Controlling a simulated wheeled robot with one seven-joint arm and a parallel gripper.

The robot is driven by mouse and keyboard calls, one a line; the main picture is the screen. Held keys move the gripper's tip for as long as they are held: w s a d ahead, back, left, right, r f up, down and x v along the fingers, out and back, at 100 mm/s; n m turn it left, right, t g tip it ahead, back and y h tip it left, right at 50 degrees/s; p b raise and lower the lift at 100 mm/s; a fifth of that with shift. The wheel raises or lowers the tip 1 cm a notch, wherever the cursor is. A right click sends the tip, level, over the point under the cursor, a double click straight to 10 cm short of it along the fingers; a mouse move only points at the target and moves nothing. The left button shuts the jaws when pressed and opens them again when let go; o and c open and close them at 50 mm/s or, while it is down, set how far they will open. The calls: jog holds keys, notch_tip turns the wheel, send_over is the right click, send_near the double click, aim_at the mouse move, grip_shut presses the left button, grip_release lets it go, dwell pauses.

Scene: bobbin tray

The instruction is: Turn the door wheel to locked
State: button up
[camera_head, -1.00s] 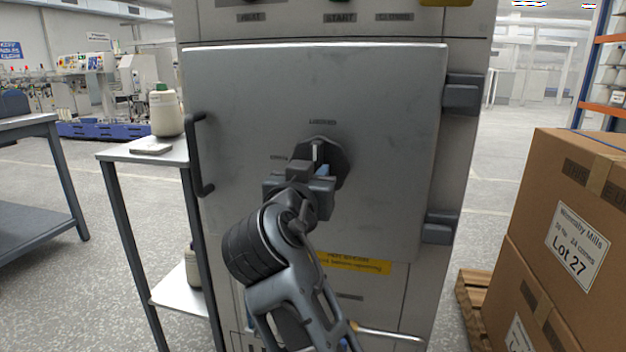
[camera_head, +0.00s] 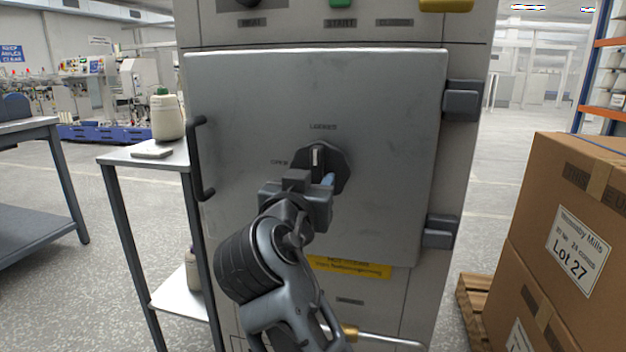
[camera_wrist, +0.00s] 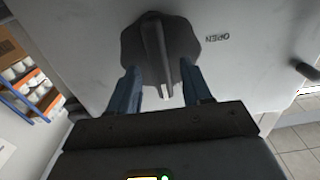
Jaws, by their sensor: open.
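The door wheel (camera_head: 338,163) is a dark, many-sided knob with a raised grip bar, on the grey cabinet door (camera_head: 385,130). The bar stands upright, its light mark pointing up towards the LOCKED label (camera_head: 323,127). The OPEN label (camera_head: 280,162) is to its left. My gripper (camera_head: 317,180) is open just in front of and below the wheel. In the wrist view, the fingers of my gripper (camera_wrist: 159,76) are on either side of the lower end of the wheel's bar (camera_wrist: 155,55), with gaps to it. My gripper hides the wheel's lower part in the head view.
A black door handle (camera_head: 198,160) is at the door's left edge and hinges (camera_head: 461,100) are at its right. Stacked cartons (camera_head: 560,190) stand right.

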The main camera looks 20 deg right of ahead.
jog(key=v, duration=0.6)
dwell(0.3)
jog(key=s+d+f+n+y, duration=0.1)
jog(key=s+f+n+y, duration=0.4)
jog(key=f, duration=0.5)
jog(key=s+d+f+n+y, duration=0.1)
jog(key=s+f+n+y, duration=0.1)
jog(key=s+f, duration=0.6)
jog(key=s+d+f+n+y, duration=0.15)
jog(key=s+f+y, duration=0.45)
jog(key=s, duration=1)
jog(key=s+d+r+m+h, duration=0.15)
jog(key=s+r, duration=0.25)
jog(key=s, duration=1.1)
notch_tip(320, 180, up, 21)
jog(key=p, duration=2.1)
jog(key=shift+d+h, duration=0.25)
jog(key=shift+h, duration=0.2)
